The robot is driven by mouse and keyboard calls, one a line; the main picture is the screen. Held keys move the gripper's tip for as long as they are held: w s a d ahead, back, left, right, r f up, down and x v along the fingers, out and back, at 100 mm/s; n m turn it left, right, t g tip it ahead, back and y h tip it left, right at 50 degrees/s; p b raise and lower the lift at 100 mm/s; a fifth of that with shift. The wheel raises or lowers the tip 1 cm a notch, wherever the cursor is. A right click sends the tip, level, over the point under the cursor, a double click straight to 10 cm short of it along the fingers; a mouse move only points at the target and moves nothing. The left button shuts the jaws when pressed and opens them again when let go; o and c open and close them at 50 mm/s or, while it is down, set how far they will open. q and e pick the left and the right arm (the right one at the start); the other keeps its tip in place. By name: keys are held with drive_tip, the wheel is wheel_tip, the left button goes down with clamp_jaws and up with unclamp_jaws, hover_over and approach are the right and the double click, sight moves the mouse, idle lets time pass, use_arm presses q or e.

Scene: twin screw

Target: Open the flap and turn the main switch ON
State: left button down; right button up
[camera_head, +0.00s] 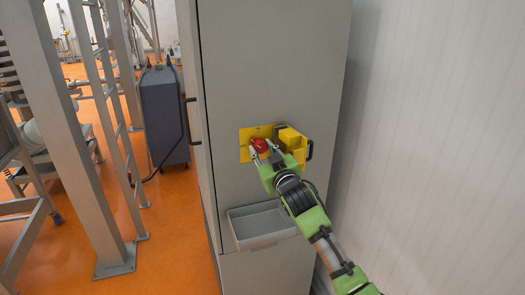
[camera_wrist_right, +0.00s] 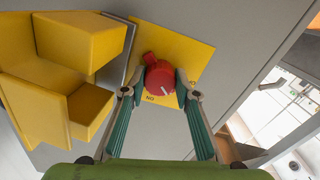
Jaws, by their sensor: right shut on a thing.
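The main switch is a red rotary knob (camera_head: 259,145) on a yellow plate (camera_head: 246,134) on the grey cabinet front. In the right wrist view the knob (camera_wrist_right: 160,77) has a white mark, with small black lettering on the plate below it. The yellow box-shaped flap (camera_head: 298,147) stands open, swung to the right of the plate. In the wrist view the flap (camera_wrist_right: 78,42) is at the upper left. My right gripper (camera_head: 264,151) is at the knob, its fingers on either side, shut on it. My left gripper is not in view.
A grey open tray (camera_head: 262,224) is fixed to the cabinet (camera_head: 230,65) below the switch. A dark handle (camera_head: 310,150) sits on the flap's right edge. A pale wall (camera_head: 430,120) runs close on the right. Steel frames and a dark grey unit (camera_head: 163,115) stand at left.

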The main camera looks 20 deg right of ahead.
drive_tip(key=m, duration=0.4)
drive_tip(key=shift+m+p, duration=0.3)
drive_tip(key=shift+m, duration=0.1)
drive_tip(key=m+p, duration=0.1)
drive_tip(key=m, duration=0.3)
drive_tip(key=shift+m, duration=0.4)
drive_tip(key=o, duration=1.1)
drive_tip(key=s, duration=1.2)
drive_tip(key=shift+d, duration=0.2)
